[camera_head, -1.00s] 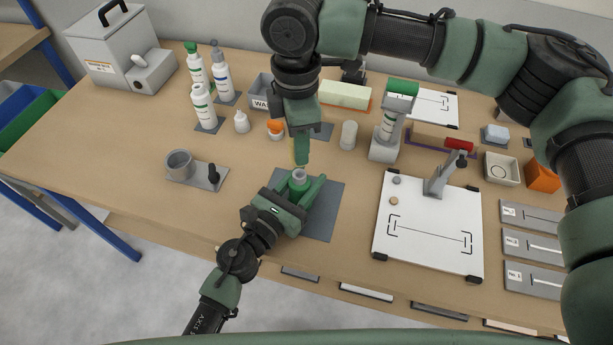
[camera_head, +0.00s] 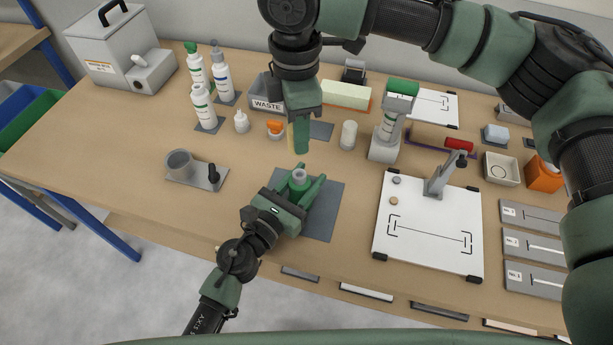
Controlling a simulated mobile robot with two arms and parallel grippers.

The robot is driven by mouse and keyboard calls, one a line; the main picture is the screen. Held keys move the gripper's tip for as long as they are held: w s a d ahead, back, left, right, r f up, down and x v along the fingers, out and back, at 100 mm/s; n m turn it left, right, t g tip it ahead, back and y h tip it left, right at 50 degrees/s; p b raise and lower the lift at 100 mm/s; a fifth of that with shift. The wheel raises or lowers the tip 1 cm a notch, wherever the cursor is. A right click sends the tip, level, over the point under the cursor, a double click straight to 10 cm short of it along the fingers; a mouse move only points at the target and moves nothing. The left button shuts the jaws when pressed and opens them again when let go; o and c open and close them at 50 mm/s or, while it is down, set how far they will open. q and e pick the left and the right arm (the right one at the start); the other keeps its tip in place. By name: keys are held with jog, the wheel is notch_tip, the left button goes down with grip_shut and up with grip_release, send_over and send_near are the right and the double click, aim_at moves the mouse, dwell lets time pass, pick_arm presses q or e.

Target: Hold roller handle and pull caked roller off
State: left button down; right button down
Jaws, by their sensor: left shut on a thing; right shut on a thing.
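My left gripper (camera_head: 299,190) is shut on an upright green piece with a round grey top (camera_head: 299,175), apparently the roller handle. It holds this over the dark grey mat (camera_head: 324,210). My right gripper (camera_head: 300,148) points down just above the grey top, with a visible gap between them. A narrow pale yellow strip shows along its left side, apparently the caked roller (camera_head: 291,138). Most of that piece is hidden by the green fingers, so I cannot see its shape.
The grey WASTE box (camera_head: 262,88) stands behind and left of my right gripper. An orange-capped bottle (camera_head: 275,130), a small white bottle (camera_head: 241,122) and a white cylinder (camera_head: 348,135) stand nearby.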

pick_arm(q)
grip_release()
jog(key=v, duration=1.2)
jog(key=shift+s+f, duration=0.1)
